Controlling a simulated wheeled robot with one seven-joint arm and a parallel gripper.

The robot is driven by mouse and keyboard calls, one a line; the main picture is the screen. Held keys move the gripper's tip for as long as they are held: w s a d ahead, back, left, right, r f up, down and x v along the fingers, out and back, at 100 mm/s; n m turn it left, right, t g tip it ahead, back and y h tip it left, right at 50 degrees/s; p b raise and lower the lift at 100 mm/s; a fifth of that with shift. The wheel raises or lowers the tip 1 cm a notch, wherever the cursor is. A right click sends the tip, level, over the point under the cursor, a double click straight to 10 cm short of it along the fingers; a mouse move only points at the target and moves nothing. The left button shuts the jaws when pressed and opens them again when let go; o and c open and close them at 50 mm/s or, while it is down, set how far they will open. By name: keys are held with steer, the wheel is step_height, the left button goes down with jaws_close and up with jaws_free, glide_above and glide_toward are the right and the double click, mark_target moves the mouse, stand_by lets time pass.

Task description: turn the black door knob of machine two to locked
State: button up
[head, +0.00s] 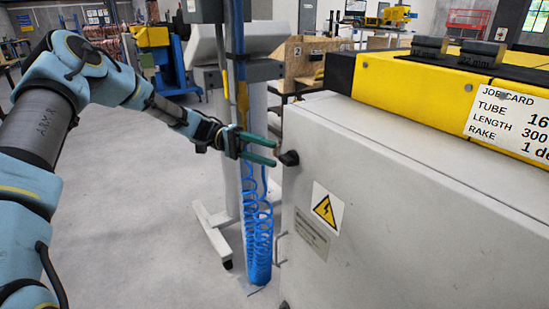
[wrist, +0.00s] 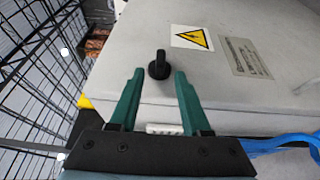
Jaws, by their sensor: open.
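The black door knob (head: 289,158) sticks out from the upper left part of the grey machine cabinet (head: 400,220). In the wrist view the knob (wrist: 159,66) shows as a dark bar on a round base. My gripper (head: 276,153) has green fingers, open and level with the knob. In the wrist view my gripper (wrist: 159,74) has one finger on each side of the knob, with gaps on both sides. The fingers do not appear to touch it. I cannot tell how far the tips reach along the knob.
A yellow warning label (head: 327,208) and a small plate (head: 312,234) are below the knob. A door handle (head: 281,248) sits lower on the cabinet. A blue coiled hose (head: 259,235) hangs behind my gripper, beside a grey stand. The floor at left is open.

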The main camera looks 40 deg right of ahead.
steer(key=b+v, duration=0.1)
steer(key=v, duration=0.7)
steer(key=shift+b, duration=0.4)
steer(key=shift+s, duration=0.15)
steer(key=a+f+n+t+y+p, duration=0.1)
steer(key=a+f+n+t, duration=0.1)
steer(key=a+n+t, duration=0.4)
steer(key=a+f+n+t+y+p, duration=0.1)
steer(key=a+f+t+y, duration=0.2)
steer(key=a, duration=0.5)
steer(key=s+a+r+n+t, duration=0.1)
steer(key=a+n+t, duration=0.1)
steer(key=a, duration=0.6)
steer(key=s+a+r+n+t+y+p, duration=0.1)
steer(key=a+t, duration=0.3)
steer(key=a, duration=0.4)
steer(key=s+a+r+n+t, duration=0.2)
steer(key=a+t, duration=0.1)
steer(key=a, duration=0.5)
steer(key=shift+n+t+y, duration=0.4)
